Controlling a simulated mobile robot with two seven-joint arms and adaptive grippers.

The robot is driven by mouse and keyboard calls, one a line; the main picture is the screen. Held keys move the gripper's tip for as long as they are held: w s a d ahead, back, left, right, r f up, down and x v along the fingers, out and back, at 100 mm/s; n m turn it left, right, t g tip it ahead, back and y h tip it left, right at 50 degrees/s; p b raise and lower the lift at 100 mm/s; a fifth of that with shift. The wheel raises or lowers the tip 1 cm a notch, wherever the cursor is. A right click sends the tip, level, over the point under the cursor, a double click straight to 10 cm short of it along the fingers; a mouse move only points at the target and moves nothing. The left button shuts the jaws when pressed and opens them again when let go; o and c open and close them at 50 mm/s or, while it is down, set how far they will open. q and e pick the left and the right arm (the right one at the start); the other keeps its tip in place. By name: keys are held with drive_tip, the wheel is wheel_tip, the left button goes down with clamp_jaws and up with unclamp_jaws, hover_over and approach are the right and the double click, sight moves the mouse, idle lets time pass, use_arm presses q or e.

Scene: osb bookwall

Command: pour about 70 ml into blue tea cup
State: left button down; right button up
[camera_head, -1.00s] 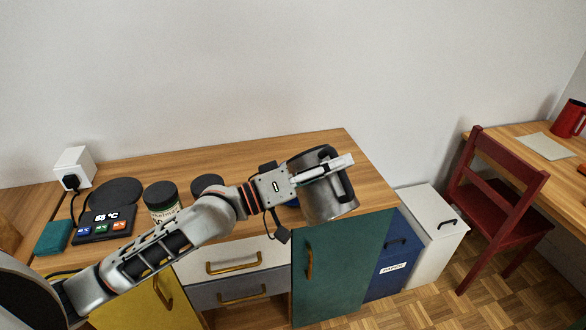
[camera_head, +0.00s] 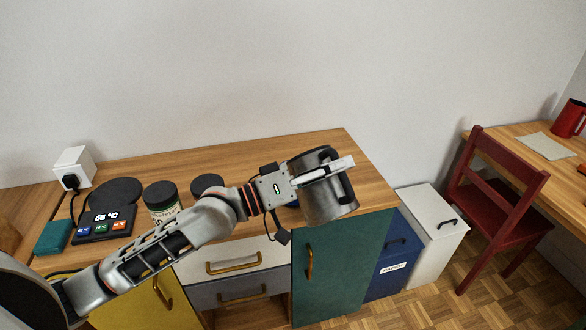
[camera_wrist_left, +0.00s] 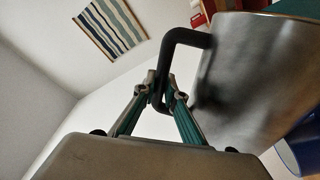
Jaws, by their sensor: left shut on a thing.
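My left gripper (camera_head: 318,172) is shut on the black handle of a grey metal kettle (camera_head: 322,202). The kettle is held tilted above the right part of the wooden counter. In the left wrist view the fingers (camera_wrist_left: 162,95) close around the handle (camera_wrist_left: 184,38), with the kettle's metal body (camera_wrist_left: 245,85) to the right. A blue cup (camera_wrist_left: 300,148) shows at the lower right of that view, beside and below the kettle. In the head view only a small bit of blue (camera_head: 293,203) shows behind my gripper. Whether liquid is flowing cannot be seen. My right gripper is not in view.
Bins (camera_head: 432,225) and a red chair (camera_head: 500,200) stand at right.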

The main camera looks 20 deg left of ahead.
sight(351, 192)
use_arm(q)
drive_tip(key=shift+s+d+f+m, duration=0.15)
drive_tip(key=shift+f+m, duration=0.05)
drive_tip(key=shift+m, duration=0.1)
drive_tip(key=s+d+f+m+p, duration=0.1)
drive_tip(key=m, duration=0.1)
drive_tip(key=s+d+f+m+g+p, duration=0.1)
drive_tip(key=s+d+m, duration=0.1)
drive_tip(key=shift+d+f, duration=0.1)
drive_tip(key=shift+d, duration=0.1)
drive_tip(key=s+d+f+m+g, duration=0.1)
drive_tip(key=s+d+f+m, duration=0.1)
drive_tip(key=f+m, duration=0.4)
drive_tip(key=shift+s+d+f, duration=0.3)
drive_tip(key=shift+d+f, duration=0.05)
drive_tip(key=shift+d, duration=0.3)
idle(0.8)
